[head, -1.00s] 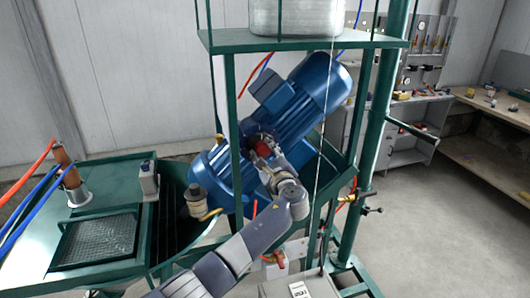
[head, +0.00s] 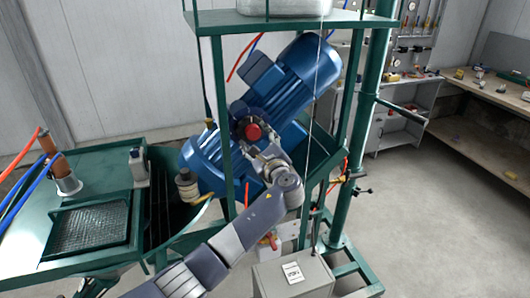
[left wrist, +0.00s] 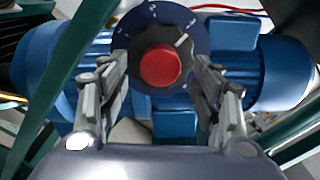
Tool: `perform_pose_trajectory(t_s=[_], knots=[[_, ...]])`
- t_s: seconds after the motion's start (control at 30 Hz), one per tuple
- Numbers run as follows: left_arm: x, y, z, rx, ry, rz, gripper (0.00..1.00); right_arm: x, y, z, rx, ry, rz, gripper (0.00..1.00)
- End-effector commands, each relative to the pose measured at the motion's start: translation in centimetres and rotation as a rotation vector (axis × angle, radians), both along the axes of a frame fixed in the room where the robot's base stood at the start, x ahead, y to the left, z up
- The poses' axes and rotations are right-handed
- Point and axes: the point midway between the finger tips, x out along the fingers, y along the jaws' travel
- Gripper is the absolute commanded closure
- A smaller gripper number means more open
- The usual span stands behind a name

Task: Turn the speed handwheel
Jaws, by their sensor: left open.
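The speed handwheel (head: 246,121) is a dark round dial with a red centre, mounted on the blue motor unit (head: 312,72). In the left wrist view the handwheel (left wrist: 200,37) fills the upper middle, with white marks on its face and its red centre facing me. My left gripper (head: 262,150) is in front of and just below the handwheel in the head view. In the left wrist view its two fingers stand apart, one on each side of the red centre, with nothing held. I cannot tell whether the fingertips touch the rim. My right gripper is not in view.
Green frame posts (head: 227,130) stand close around my left arm. A grey box (head: 291,277) is below it. A green table with a mesh panel (head: 88,228) is at left. Shelves and a workbench (head: 490,95) are at the far right, with open floor before them.

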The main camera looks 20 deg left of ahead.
Motion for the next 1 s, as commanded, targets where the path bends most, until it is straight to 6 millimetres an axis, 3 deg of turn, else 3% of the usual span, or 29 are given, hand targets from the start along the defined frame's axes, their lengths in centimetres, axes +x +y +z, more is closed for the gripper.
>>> perform_pose_trajectory(t_s=[0.3,0.5,0.9,1.0], knots=[[-5.3,-3.7,-0.1,-0.003,0.001,-0.002,0.41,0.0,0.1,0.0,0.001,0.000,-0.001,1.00],[-7.5,-5.1,-0.1,-0.002,0.001,0.000,0.41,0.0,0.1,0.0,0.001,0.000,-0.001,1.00],[-8.1,-5.4,-0.1,0.000,0.001,0.001,0.41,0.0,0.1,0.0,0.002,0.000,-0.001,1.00],[-8.0,-5.4,-1.0,-0.009,0.011,-0.003,0.41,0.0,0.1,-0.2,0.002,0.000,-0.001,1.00]])
